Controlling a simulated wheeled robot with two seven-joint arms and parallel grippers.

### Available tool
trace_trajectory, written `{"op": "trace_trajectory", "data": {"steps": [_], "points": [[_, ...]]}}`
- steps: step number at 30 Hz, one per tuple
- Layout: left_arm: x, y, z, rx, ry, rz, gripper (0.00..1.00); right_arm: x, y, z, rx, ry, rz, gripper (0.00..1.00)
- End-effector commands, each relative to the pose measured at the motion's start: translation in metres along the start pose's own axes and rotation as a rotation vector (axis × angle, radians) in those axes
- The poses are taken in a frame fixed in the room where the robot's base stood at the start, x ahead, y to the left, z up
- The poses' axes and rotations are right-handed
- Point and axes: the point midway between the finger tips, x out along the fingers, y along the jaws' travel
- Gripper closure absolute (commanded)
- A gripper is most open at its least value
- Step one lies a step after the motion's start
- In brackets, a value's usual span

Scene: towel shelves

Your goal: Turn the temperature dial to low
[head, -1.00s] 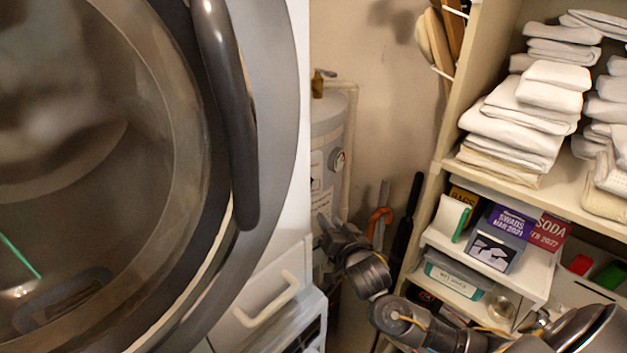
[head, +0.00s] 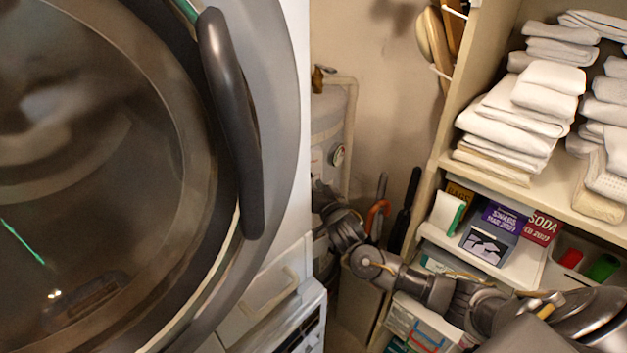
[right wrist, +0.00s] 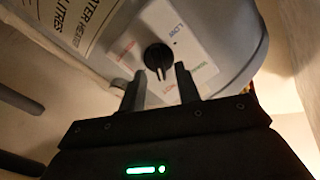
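The temperature dial is a black knob (right wrist: 158,57) on a white plate (right wrist: 187,45) on the grey water heater (right wrist: 105,30). A blue LOW label (right wrist: 174,31) is at the plate's upper right; red and green labels sit around the knob. The knob's narrow end points down in the right wrist view. In the head view the dial (head: 338,155) shows small on the heater (head: 325,118). My right gripper (right wrist: 160,72) is open and empty, its fingertips either side of the knob's lower end; I cannot tell whether they touch. In the head view this gripper (head: 318,198) is just below the dial, partly hidden by the washer. My left gripper is not in view.
A large front-loading machine with a dark handle (head: 236,130) fills the left. Shelves with folded towels (head: 520,110) and boxes (head: 488,243) stand at the right. A pipe (head: 351,140) runs beside the heater. Tools with an orange handle (head: 377,213) lean behind my right arm.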

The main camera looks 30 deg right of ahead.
Motion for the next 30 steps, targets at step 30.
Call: {"op": "trace_trajectory", "data": {"steps": [30], "points": [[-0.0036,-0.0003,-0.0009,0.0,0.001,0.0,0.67,0.0092,-0.0001,0.0,-0.023,0.0,0.0,1.0]]}}
